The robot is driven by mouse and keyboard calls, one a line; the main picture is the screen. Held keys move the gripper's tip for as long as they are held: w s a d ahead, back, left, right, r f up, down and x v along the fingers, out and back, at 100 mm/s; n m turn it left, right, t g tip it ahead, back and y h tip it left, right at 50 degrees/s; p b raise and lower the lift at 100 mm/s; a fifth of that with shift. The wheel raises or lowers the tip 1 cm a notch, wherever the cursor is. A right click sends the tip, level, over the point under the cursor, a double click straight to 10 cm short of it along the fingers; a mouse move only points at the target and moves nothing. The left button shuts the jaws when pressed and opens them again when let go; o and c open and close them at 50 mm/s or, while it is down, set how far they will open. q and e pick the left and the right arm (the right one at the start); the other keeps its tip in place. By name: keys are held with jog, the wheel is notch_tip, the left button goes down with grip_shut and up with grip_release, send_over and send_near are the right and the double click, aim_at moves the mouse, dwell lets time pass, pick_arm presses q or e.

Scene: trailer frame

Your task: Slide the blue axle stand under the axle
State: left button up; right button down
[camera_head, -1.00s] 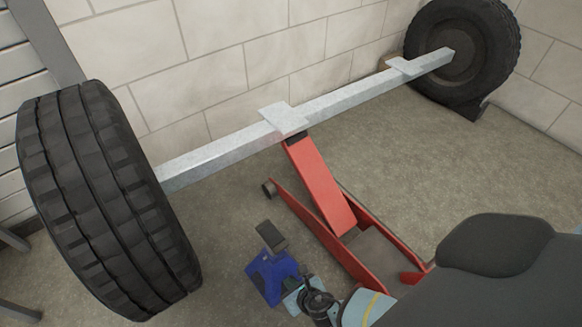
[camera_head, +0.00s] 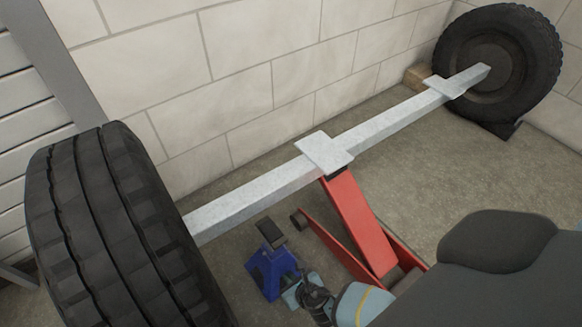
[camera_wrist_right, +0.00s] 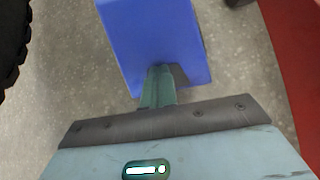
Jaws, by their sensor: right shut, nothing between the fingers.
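The blue axle stand (camera_head: 272,272) stands upright on the floor in the head view, just in front of the axle (camera_head: 250,192) and between the left tyre and the red jack. Its dark top saddle (camera_head: 270,232) is close to the axle in the picture but appears lower and on the near side. My right gripper (camera_head: 297,292) is shut and empty, with its fingertips against or very near the stand's near side. In the right wrist view the shut fingers (camera_wrist_right: 158,88) meet the blue stand face (camera_wrist_right: 150,40); contact is hard to confirm. My left gripper is not in view.
A red floor jack (camera_head: 358,225) reaches under the axle's plate, right of the stand. A large tyre (camera_head: 110,230) stands close on the left, another (camera_head: 500,60) at the far right. A block wall (camera_head: 240,50) runs behind the axle. Bare floor lies right of the jack.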

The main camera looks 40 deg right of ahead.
aim_at(277, 264)
jog(key=w+b, duration=0.1)
jog(key=w, duration=0.5)
jog(key=shift+a+r, duration=0.1)
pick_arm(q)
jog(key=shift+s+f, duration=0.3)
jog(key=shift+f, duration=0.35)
pick_arm(e)
jog(key=shift+w, duration=0.65)
jog(key=shift+s, duration=0.15)
